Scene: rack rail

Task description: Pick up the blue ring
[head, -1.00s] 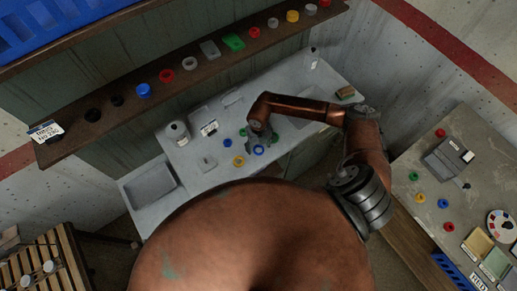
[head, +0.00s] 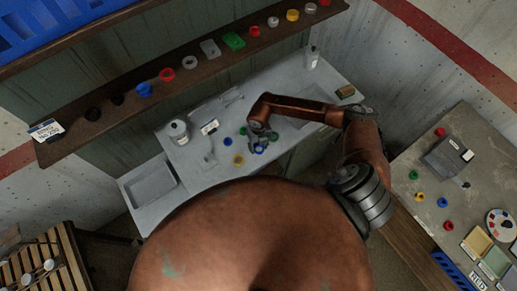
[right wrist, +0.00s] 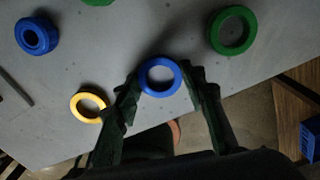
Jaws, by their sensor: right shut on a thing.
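The blue ring (right wrist: 160,76) sits between the two fingers of my right gripper (right wrist: 161,82) in the right wrist view, with a finger against each side. In the head view the blue ring (head: 259,149) shows just under my right gripper (head: 262,138), which partly covers it. My right gripper is shut on it, over the front part of the grey bench (head: 195,165). I cannot tell whether the ring is clear of the bench top. My left gripper is not in view.
A yellow ring (right wrist: 88,104), a green ring (right wrist: 233,30) and a thicker blue piece (right wrist: 37,35) lie close by. A white bottle (head: 178,132) stands on the bench. A shelf (head: 190,72) with several coloured pieces runs behind. A second table (head: 480,150) is at right.

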